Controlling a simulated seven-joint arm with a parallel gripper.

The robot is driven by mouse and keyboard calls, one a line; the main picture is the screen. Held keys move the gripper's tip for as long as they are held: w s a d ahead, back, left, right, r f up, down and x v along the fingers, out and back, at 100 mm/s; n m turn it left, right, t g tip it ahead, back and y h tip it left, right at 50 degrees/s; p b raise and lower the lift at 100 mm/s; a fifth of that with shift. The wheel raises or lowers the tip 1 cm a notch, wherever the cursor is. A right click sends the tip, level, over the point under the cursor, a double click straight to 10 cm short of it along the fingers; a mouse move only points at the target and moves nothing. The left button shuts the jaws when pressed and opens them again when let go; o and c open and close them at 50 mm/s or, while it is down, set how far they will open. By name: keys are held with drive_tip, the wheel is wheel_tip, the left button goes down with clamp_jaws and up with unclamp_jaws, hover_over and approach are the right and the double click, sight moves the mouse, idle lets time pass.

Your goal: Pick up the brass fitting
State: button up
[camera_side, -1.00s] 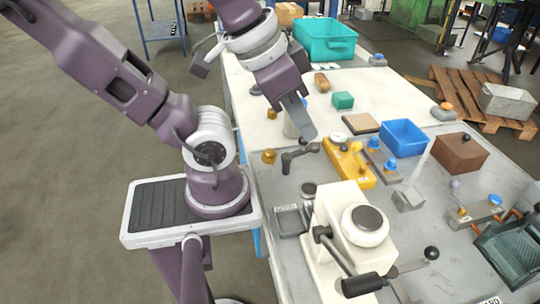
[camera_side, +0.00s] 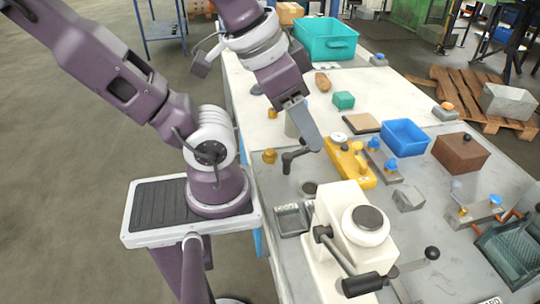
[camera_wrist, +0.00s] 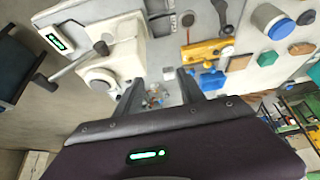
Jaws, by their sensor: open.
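A small brass-coloured fitting (camera_side: 269,156) stands on the bench near its left edge in the side view, left of a dark crank handle (camera_side: 296,158). A second brass-coloured piece (camera_side: 272,113) shows further back at the same edge. I cannot tell which one the task names. My gripper (camera_side: 312,142) is open above the bench, to the right of both pieces, pointing down. It touches neither. In the wrist view, my gripper's two dark fingers (camera_wrist: 165,93) are apart with nothing held. I cannot make out the brass fitting there.
A cream machine with a lever (camera_side: 345,240) stands at the front. A small metal tray (camera_side: 292,220) lies beside it. A yellow fixture (camera_side: 350,165), blue bin (camera_side: 404,137) and brown box (camera_side: 460,152) stand to the right. A teal crate (camera_side: 325,40) is at the back.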

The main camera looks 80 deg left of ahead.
drive_tip(key=w+a+f+m+y, duration=0.2)
drive_tip(key=w+a, duration=0.2)
drive_tip(key=a, duration=0.4)
drive_tip(key=w+a+f+m+t+y, duration=0.1)
drive_tip(key=w+a+f+m+y, duration=0.1)
drive_tip(key=w+a, duration=0.45)
drive_tip(key=w+a+f+m+y, duration=0.1)
drive_tip(key=w+a+f+m, duration=0.15)
drive_tip(key=a, duration=0.75)
drive_tip(key=m+g+h, duration=0.5)
drive_tip(key=m+g, duration=0.2)
hover_over(269, 150)
drive_tip(key=f, duration=0.8)
drive_tip(key=a+f, duration=0.1)
drive_tip(key=f, duration=0.3)
drive_tip(key=shift+s+f, duration=0.2)
drive_tip(key=shift+s, duration=0.1)
drive_tip(key=f, duration=0.4)
drive_tip(key=d+f, duration=0.1)
drive_tip(key=f, duration=0.1)
drive_tip(key=shift+w+f, duration=0.3)
drive_tip(key=shift+f, duration=0.1)
clamp_jaws()
